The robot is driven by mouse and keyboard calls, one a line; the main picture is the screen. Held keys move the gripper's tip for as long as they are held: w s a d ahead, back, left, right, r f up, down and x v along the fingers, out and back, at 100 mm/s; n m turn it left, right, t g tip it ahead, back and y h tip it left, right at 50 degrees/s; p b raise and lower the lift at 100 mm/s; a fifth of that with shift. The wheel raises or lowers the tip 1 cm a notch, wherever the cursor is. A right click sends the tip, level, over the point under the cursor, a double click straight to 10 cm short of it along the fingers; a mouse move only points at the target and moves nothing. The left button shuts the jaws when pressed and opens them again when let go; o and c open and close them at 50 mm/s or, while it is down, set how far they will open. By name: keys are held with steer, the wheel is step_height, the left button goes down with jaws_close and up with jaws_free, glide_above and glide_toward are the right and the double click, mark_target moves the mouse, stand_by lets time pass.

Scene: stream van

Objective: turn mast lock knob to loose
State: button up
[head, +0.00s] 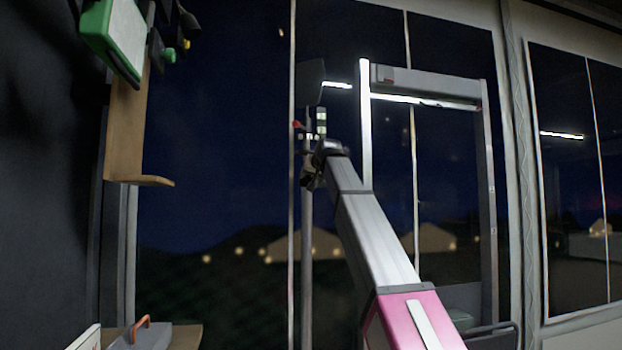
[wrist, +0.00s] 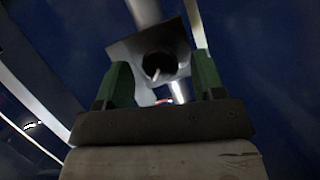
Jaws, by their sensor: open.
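The mast lock knob (wrist: 160,64) looks like a dark round piece with a pale pointer, set against a grey plate (wrist: 124,46) on the mast. In the wrist view it lies ahead, between the green fingers of my gripper (wrist: 161,60). The fingers are apart, one on each side of it; I cannot tell whether either touches it. In the head view my gripper (head: 311,174) is at the upright grey mast (head: 307,255), and the knob is hidden there. The knob's setting cannot be read.
A small red part (head: 297,124) and a pale label (head: 320,122) show on the mast above my gripper. A grey frame (head: 488,190) stands to the right. A wooden bracket (head: 128,130) with a green-and-white case (head: 115,35) hangs at the left. A grey box (head: 148,337) is at lower left.

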steer(key=shift+w+a+f, duration=0.2)
steer(key=shift+w, duration=0.3)
steer(key=c, duration=0.9)
